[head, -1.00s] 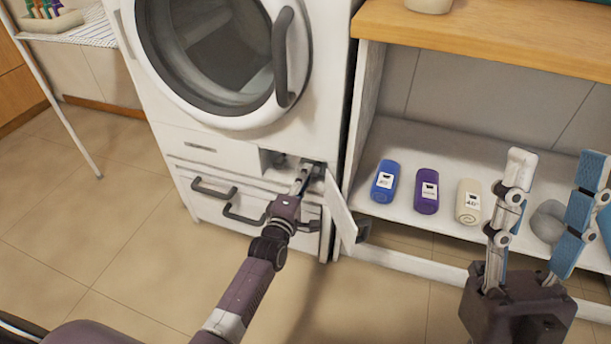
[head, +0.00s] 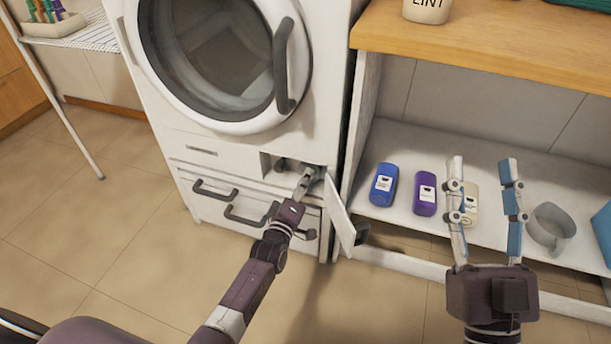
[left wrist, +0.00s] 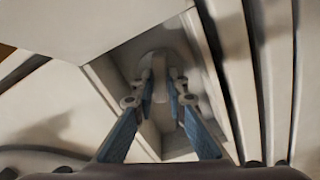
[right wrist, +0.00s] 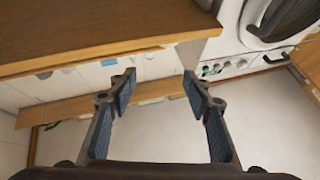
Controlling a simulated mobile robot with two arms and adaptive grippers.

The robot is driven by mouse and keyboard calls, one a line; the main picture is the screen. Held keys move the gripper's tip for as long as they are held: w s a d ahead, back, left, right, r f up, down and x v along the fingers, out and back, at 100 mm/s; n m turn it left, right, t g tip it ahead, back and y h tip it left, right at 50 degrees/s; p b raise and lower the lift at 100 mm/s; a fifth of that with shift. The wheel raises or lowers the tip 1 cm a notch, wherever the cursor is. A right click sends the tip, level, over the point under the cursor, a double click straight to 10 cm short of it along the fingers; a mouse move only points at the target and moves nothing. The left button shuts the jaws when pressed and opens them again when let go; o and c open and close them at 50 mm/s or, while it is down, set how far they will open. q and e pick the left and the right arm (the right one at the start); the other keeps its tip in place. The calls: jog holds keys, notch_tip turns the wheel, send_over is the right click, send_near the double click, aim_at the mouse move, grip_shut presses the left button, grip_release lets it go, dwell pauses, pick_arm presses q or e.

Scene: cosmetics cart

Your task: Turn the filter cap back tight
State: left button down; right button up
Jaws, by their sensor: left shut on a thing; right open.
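The filter cap (left wrist: 160,68) is a grey round piece with a raised grip bar, inside the small open recess low on the white washer (head: 335,120). My left gripper (left wrist: 161,92) reaches into the recess and is shut on the cap's bar, one finger on each side. In the head view my left gripper (head: 308,178) hides most of the cap. The recess's flap door (head: 339,212) hangs open to the right of the gripper. My right gripper (head: 481,165) is open and empty in front of the shelf; its spread fingers also show in the right wrist view (right wrist: 160,78).
A lint bin (head: 428,10) is on the wooden top. Handles (head: 250,213) stick out below the recess.

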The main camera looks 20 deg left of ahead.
pick_arm(q)
jog(key=shift+m+p, duration=1.6)
jog(key=shift+m, duration=4.8)
pick_arm(e)
notch_tip(320, 180, down, 18)
jog(key=w+d+g+h, duration=0.1)
jog(key=d+g+h, duration=0.1)
jog(key=g, duration=0.7)
jog(key=shift+w+h, duration=0.25)
jog(key=shift+h, duration=0.45)
pick_arm(q)
jog(key=c, duration=1.9)
grip_release()
jog(key=shift+c, duration=0.2)
pick_arm(e)
jog(key=shift+f+g, duration=0.1)
jog(key=shift+g, duration=0.2)
pick_arm(q)
jog(key=s, duration=1.2)
jog(key=shift+a, duration=0.2)
